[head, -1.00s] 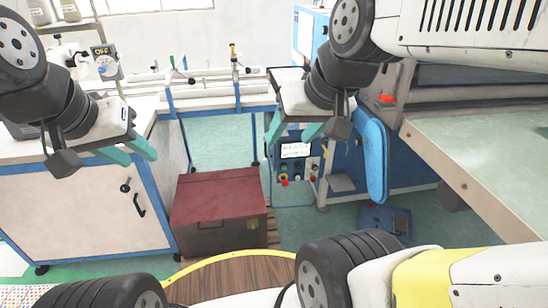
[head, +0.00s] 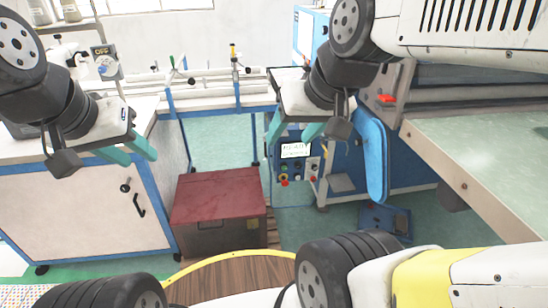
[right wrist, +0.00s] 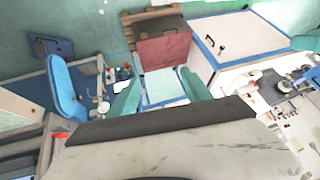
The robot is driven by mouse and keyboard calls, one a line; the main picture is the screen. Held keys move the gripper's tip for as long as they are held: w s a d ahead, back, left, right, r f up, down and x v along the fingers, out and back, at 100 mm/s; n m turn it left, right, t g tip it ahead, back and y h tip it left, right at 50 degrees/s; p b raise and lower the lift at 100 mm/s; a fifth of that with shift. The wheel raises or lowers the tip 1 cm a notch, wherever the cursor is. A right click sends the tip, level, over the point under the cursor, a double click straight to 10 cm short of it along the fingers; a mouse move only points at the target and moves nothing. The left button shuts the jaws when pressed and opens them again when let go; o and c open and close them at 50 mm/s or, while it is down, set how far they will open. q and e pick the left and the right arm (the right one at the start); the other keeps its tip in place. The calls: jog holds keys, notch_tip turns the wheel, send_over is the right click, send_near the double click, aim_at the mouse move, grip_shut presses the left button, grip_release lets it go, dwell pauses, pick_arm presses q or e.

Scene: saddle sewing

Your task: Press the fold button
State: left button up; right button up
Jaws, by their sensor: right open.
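A control panel (head: 296,165) with a small lit screen and several coloured buttons stands on the front of the blue machine, low in the middle of the head view. I cannot read which button is the fold button. My right gripper (head: 294,131) is open and empty, and appears just above and partly over the panel's top. In the right wrist view the panel (right wrist: 119,76) shows left of the open fingers, small and apart from them. My left gripper (head: 130,158) is open and empty over the white cabinet at the left.
A dark red box (head: 217,197) stands on the floor left of the panel. A blue padded arm (head: 373,160) stands right of the panel. A red button (head: 386,99) sits higher on the machine. A pale green table (head: 490,165) fills the right side. A white cabinet (head: 80,215) stands left.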

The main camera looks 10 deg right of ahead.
jog(key=shift+c, duration=0.5)
grip_shut()
dwell(1.1)
